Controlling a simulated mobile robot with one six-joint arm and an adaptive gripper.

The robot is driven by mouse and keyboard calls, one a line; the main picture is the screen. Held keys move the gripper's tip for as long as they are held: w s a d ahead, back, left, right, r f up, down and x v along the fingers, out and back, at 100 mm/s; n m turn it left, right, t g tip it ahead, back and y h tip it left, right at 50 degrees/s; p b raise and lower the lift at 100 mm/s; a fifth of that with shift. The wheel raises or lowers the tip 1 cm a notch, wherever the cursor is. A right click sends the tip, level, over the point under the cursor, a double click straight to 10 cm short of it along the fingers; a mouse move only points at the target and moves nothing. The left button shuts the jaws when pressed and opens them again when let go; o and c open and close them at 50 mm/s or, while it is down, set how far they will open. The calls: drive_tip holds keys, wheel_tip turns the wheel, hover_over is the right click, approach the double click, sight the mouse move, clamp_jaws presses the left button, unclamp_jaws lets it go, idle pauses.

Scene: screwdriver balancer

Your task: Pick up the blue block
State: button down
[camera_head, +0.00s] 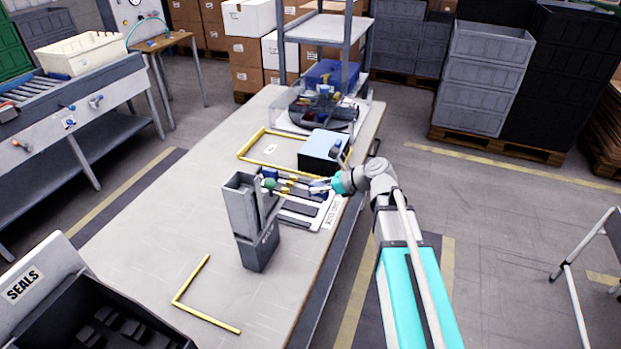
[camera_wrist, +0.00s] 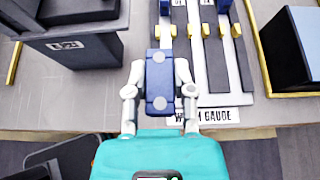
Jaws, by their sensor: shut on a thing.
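The blue block (camera_wrist: 159,78) is upright in the wrist view, between the two pale fingers of my gripper (camera_wrist: 160,94). The fingers are closed against its left and right sides. In the head view my gripper (camera_head: 321,187) is over the right edge of the table, at the gauge board, and the block is too small there to make out clearly. The white gauge board (camera_wrist: 206,98) with dark strips and yellow pieces lies just beyond and to the right of the block in the wrist view.
A grey bin stand (camera_head: 258,245) stands left of my gripper. A blue and black box (camera_head: 322,150) sits behind the board, inside a yellow outline. A clear-walled machine (camera_head: 325,98) is at the table's far end. The near left table top is mostly clear, with a yellow corner mark (camera_head: 190,297).

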drive_tip(key=shift+s+d+r, duration=0.3)
drive_tip(key=shift+s+d, duration=0.05)
drive_tip(key=shift+s, duration=0.2)
idle(0.4)
wheel_tip(320, 180, up, 20)
drive_tip(key=p, duration=2)
drive_tip(key=shift+s+f, duration=0.15)
